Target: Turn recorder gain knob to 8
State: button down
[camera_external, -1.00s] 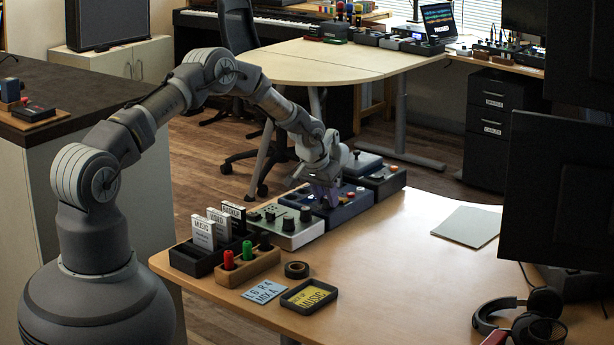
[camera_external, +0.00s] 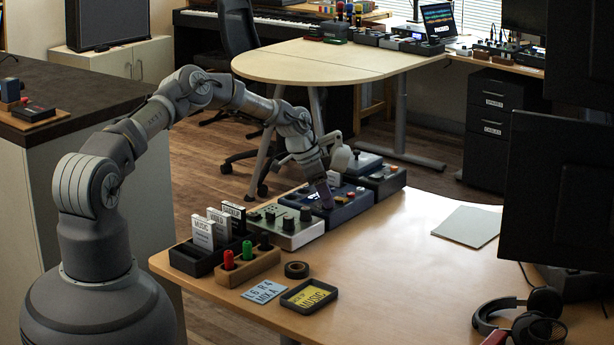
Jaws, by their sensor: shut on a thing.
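A dark blue desk device (camera_external: 349,210) with small coloured buttons stands at the back left edge of the wooden desk; it appears to be the recorder, though I cannot read its labels. My gripper (camera_external: 327,204) reaches down onto the left part of its top and is shut on a small part there, seemingly a knob. The fingers hide that knob, so its pointer and any scale cannot be read.
A green-grey panel with dark knobs (camera_external: 288,231) stands close left of the device, and a dark box (camera_external: 386,182) close right. Card holder (camera_external: 196,260), marker block (camera_external: 249,266), tape roll (camera_external: 296,269) and yellow-card tray (camera_external: 309,296) lie nearer. Mid-desk is clear.

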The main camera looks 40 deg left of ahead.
jog(key=shift+m+g+h+b, duration=0.4)
jog(key=shift+m+g+b, duration=0.55)
jog(key=shift+m, duration=1.05)
jog(key=c, duration=0.9)
grip_release()
jog(key=shift+o, duration=0.2)
jog(key=p+v, duration=0.2)
jog(key=v, duration=0.5)
jog(key=shift+r+p, duration=0.3)
jog(key=shift+r, duration=0.05)
jog(key=shift+a, duration=0.15)
